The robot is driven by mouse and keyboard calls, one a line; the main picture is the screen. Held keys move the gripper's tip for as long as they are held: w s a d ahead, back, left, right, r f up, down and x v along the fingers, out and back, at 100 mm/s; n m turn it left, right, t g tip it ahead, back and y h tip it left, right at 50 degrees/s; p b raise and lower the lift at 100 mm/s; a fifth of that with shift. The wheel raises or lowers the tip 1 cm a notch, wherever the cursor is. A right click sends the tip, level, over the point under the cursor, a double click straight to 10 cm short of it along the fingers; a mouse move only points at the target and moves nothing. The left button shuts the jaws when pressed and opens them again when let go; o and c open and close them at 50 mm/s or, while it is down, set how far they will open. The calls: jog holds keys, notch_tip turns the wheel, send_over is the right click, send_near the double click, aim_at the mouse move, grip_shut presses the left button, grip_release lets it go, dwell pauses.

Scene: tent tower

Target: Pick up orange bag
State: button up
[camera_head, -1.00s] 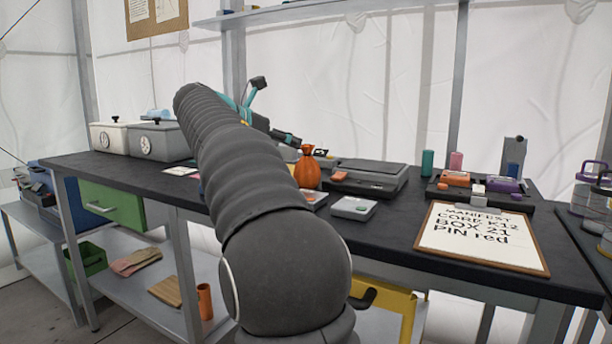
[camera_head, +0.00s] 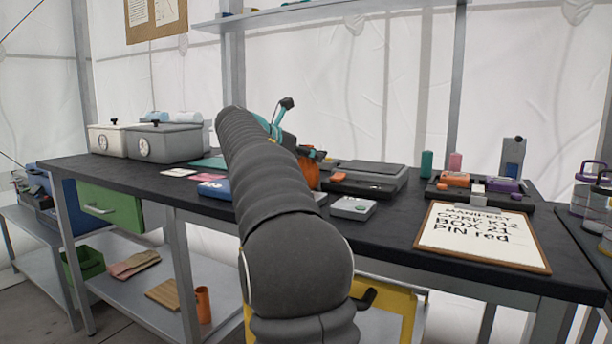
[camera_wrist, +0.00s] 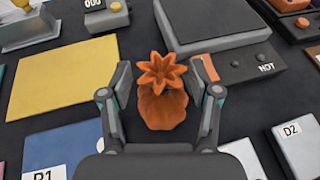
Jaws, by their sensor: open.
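The orange bag (camera_wrist: 162,108) has a frilled, star-shaped top and stands on the black table (camera_head: 400,225). In the wrist view it is between the two fingers of my gripper (camera_wrist: 161,100), which are open with a gap on each side of it. In the head view, the bag (camera_head: 309,172) is mostly hidden behind my gripper (camera_head: 312,153) and arm.
A grey device with a black front (camera_wrist: 215,25) is just beyond the bag. A yellow panel (camera_wrist: 62,78) and a blue card (camera_wrist: 62,155) lie to the left. A pale D2 box (camera_wrist: 298,145) is on the right. A clipboard (camera_head: 482,236) lies at the table's right.

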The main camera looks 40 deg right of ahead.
grip_shut()
jog(key=shift+r, duration=0.15)
